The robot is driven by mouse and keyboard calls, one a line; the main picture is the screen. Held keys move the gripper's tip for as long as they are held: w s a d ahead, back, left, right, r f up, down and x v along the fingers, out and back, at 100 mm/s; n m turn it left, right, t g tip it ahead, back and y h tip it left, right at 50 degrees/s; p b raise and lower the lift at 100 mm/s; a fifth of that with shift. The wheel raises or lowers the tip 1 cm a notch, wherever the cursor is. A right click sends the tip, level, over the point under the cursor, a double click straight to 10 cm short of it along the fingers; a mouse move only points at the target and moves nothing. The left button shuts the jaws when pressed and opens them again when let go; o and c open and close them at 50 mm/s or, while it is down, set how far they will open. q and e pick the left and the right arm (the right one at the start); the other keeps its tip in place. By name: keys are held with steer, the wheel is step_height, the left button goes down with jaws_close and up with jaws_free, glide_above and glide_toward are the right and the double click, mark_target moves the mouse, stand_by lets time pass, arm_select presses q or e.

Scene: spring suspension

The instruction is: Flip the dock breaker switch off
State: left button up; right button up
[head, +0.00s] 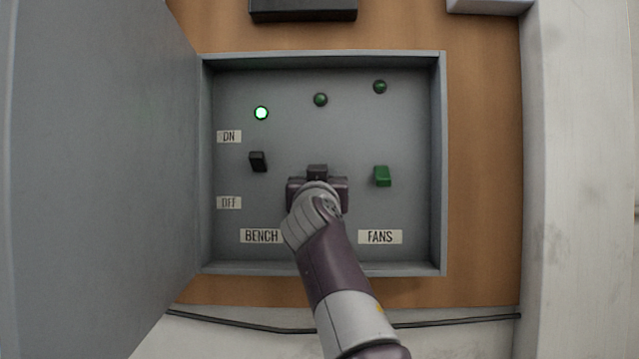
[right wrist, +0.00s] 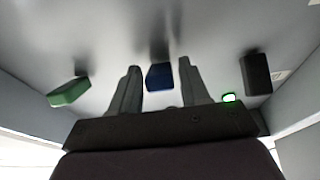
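In the head view my right gripper (head: 317,184) is inside the breaker box, in front of the middle switch position. It covers that switch and any label below it, so I cannot read "dock" anywhere. In the right wrist view a blue switch (right wrist: 159,77) sits between the two open fingers of the right gripper (right wrist: 160,85), with a small gap on each side. The middle lamp (head: 320,99) above it is dull green, not lit. My left gripper is not in view.
A black switch (head: 258,161) labelled BENCH is on the left, under a brightly lit green lamp (head: 261,113). A green switch (head: 382,176) labelled FANS is on the right, under an unlit lamp (head: 380,87). Box walls (head: 438,160) surround the panel; an open grey door (head: 100,160) stands left.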

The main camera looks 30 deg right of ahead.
steer(key=shift+f, duration=0.15)
steer(key=b+v, duration=0.8)
steer(key=v, duration=0.4)
steer(key=shift+s+a, duration=0.15)
steer(key=shift+s, duration=0.15)
